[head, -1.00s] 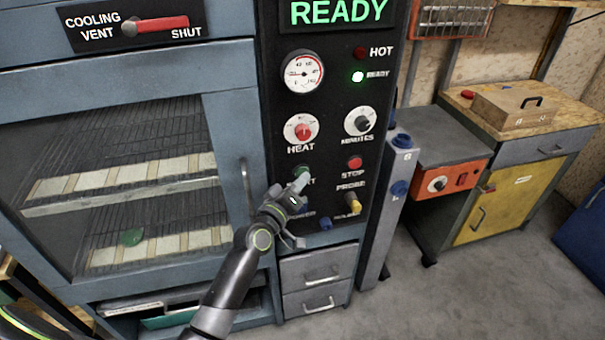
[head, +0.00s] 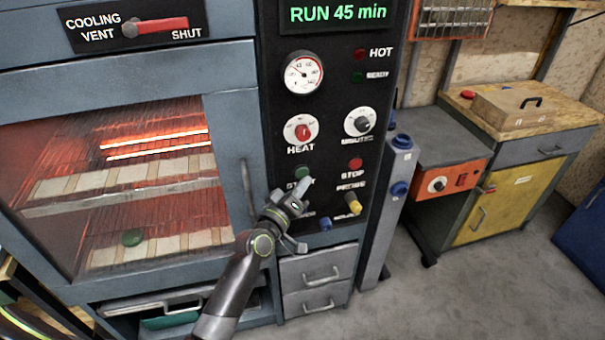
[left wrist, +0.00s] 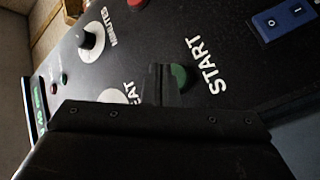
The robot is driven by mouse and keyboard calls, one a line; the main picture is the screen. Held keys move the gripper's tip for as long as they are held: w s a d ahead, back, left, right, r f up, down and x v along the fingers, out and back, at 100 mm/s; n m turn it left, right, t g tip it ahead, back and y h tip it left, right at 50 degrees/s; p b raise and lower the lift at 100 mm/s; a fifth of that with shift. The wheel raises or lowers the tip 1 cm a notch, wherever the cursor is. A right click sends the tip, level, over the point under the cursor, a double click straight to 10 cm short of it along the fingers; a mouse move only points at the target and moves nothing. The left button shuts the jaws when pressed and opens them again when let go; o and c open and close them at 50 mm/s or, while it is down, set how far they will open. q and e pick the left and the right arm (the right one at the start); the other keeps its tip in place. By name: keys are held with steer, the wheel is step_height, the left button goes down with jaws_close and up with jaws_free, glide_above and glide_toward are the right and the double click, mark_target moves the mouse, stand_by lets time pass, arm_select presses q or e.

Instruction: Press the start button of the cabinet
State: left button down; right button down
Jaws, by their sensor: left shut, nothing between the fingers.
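The cabinet (head: 130,65) is blue-grey with a glass door and a black control panel (head: 333,110). Its display (head: 338,14) reads "RUN 45 min" in green. The green start button (head: 303,173) is on the panel below the heat knob, and it also shows in the left wrist view (left wrist: 180,77), partly behind my fingertips. My left gripper (head: 306,184) is shut and empty, with its tips just below the button in the head view. I cannot tell if they touch it. Red heating bars (head: 155,145) glow inside the cabinet. My right gripper is not in view.
The red stop button (head: 355,164) and yellow probe knob (head: 353,203) sit right of my left gripper. A blue switch (head: 325,223) is below. A wooden-topped bench with a yellow door (head: 500,203) stands at the right. The grey floor in front of it is clear.

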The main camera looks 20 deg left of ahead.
arm_select(q)
steer(key=s+d, duration=0.1)
steer(key=s, duration=0.1)
steer(key=s+d, duration=0.1)
steer(key=s, duration=0.1)
steer(key=shift+d, duration=0.4)
stand_by(0.7)
steer(key=s+a+f+m+g+y, duration=0.1)
steer(key=s+a+f+g, duration=0.3)
steer(key=f, duration=0.8)
steer(key=s+f+m+g+y, duration=0.15)
steer(key=s+f, duration=0.45)
steer(key=f, duration=0.6)
steer(key=s+a+f+m+g+y, duration=0.1)
steer(key=s+a+f+g, duration=0.2)
steer(key=f, duration=0.9)
steer(key=s+a+f+m+g, duration=0.1)
steer(key=s+f, duration=0.5)
steer(key=s, duration=0.6)
steer(key=s+a+f+m+g+y, duration=0.1)
steer(key=s+a+f+g, duration=0.2)
steer(key=s, duration=0.9)
steer(key=s+a+f+m+g, duration=0.1)
steer(key=s+f+g, duration=0.3)
steer(key=s+f, duration=0.4)
steer(key=s+a, duration=0.1)
steer(key=s, duration=0.3)
steer(key=shift+s+a+f+g, duration=0.2)
steer(key=shift+s+f+g, duration=0.1)
steer(key=shift+g, duration=0.05)
